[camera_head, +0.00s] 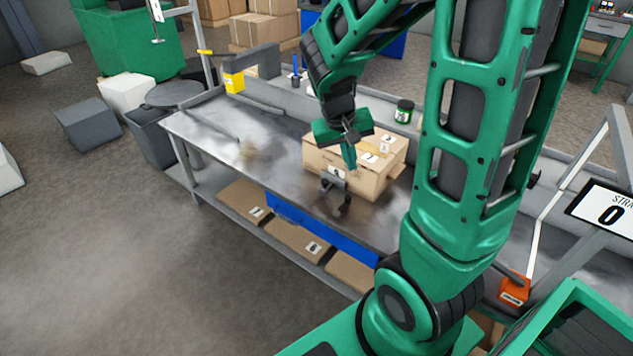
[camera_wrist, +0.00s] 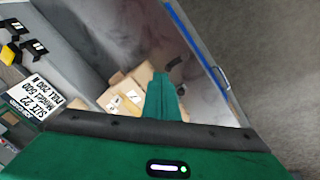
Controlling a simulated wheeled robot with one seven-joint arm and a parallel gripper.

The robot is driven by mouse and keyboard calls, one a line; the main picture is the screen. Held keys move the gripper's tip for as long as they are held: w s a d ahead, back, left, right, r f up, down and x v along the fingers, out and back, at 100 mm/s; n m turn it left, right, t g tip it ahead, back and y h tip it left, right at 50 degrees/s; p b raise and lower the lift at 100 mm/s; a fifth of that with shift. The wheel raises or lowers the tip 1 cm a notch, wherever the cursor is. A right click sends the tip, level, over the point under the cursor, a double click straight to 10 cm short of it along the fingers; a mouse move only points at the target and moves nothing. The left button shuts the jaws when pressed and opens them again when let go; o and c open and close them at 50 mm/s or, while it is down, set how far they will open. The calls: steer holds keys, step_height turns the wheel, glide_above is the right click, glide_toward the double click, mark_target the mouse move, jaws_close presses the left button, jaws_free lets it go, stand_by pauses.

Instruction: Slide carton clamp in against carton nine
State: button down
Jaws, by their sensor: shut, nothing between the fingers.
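A tan carton (camera_head: 380,183) stands on the grey metal bench, with small white number labels on top that I cannot read surely. It also shows in the wrist view (camera_wrist: 141,76). A dark clamp (camera_head: 328,184) with a white label stands at the carton's near left side. Whether it touches the carton I cannot tell. A dark hooked part, likely the clamp's handle (camera_wrist: 176,63), shows past the fingers in the wrist view. My gripper (camera_head: 350,165) is shut and empty, pointing down in front of the carton close to the clamp. It also shows in the wrist view (camera_wrist: 161,82).
The bench (camera_head: 215,137) is clear left of the carton. A green-labelled jar (camera_head: 403,112) stands behind it. A yellow box (camera_head: 233,82) is at the far left end. Several flat cartons (camera_head: 297,240) lie on the shelf below. A sign (camera_head: 607,208) stands at right.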

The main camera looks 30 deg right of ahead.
steer(key=w+a+f+n+t+h, duration=0.1)
steer(key=w+a+f+n, duration=0.1)
steer(key=w+a+f, duration=0.35)
steer(key=w+a+f+n+t+h, duration=0.1)
steer(key=w+a+f+t, duration=0.1)
steer(key=w+f, duration=0.65)
steer(key=x, duration=0.3)
steer(key=w+x, duration=0.1)
steer(key=x, duration=0.5)
steer(key=shift+w+d+r, duration=0.15)
steer(key=shift+d+r, duration=0.1)
steer(key=shift+r, duration=0.2)
steer(key=d, duration=0.1)
steer(key=d+f, duration=0.1)
steer(key=d, duration=0.1)
steer(key=shift+d+f, duration=0.1)
steer(key=shift+d, duration=0.5)
